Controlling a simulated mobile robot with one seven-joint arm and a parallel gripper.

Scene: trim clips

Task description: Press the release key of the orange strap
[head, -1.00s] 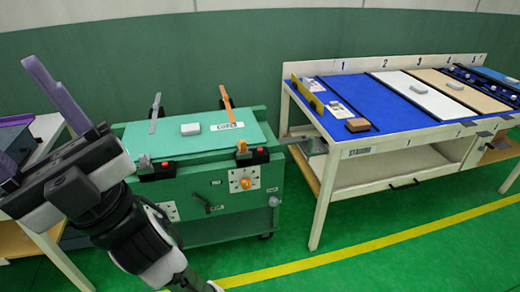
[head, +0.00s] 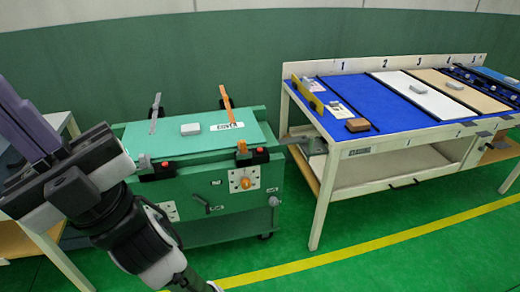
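The orange strap (head: 227,98) stands tilted up at the back edge of the green cart's top (head: 180,143). An orange piece (head: 241,146) sits at the front edge in line with it. Just right of that piece is a black housing with a red key (head: 260,150). A grey strap (head: 155,112) stands up at the back left, with a second red key (head: 165,165) at the front left. My gripper (head: 12,95) is at the far left, well away from the cart's keys. Its two purple fingers lie side by side, shut, with nothing visible between them.
A light grey block (head: 190,129) and a label plate (head: 215,127) lie on the cart. A table with numbered lanes (head: 385,105) stands to the right, bearing a brown block (head: 357,125). A pale table (head: 55,125) is partly hidden behind my arm. Green floor is clear in front.

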